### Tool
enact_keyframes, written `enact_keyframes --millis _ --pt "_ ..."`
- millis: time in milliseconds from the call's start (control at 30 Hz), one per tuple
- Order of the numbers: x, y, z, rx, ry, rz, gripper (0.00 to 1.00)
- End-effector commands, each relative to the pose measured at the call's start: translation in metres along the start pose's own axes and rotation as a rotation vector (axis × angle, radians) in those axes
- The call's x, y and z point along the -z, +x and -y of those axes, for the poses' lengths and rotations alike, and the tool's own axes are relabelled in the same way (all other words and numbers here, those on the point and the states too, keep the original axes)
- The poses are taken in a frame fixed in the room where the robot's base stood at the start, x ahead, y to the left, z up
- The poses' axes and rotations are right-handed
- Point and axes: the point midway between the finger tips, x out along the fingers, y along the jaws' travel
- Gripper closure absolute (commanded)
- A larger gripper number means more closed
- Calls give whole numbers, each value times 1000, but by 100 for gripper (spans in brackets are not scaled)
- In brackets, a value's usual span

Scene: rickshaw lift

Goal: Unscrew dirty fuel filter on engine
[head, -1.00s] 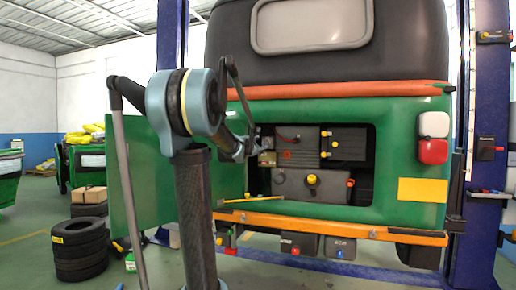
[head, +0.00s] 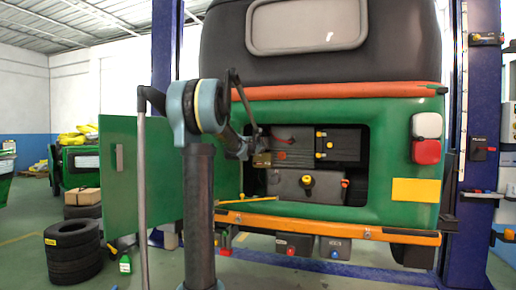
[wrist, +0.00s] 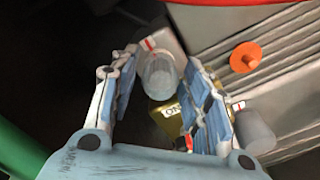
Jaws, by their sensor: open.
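In the wrist view my gripper (wrist: 161,60) is open, one finger on each side of a small clear, cup-like canister (wrist: 160,76) with a white, red-marked body behind it. This looks like a fuel filter. I cannot tell whether the fingers touch it. A second, greyer canister (wrist: 255,131) sits to the right, outside the right finger, partly hidden. In the head view my gripper (head: 243,150) is at the left side of the open engine bay (head: 345,143), beside a brass-coloured box (head: 262,160). The canisters are too small to make out there.
A gold block (wrist: 170,117) lies below the clear canister, with an orange knob (wrist: 246,57) on ribbed grey metal to the right. The green door (head: 118,175) stands open at the left. Blue lift posts (head: 478,150) flank the rickshaw. Tyres (head: 73,250) are stacked on the floor.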

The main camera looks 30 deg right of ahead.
Motion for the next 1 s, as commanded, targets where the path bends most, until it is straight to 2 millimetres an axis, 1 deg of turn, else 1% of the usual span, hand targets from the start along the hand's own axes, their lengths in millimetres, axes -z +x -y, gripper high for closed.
enact_keyframes --millis 33,100,267,1000 --pt "0 6 0 0 0 0 57" --pt "0 3 0 0 72 0 57" --pt "0 3 0 0 223 0 57" --pt "0 3 0 0 986 0 57"
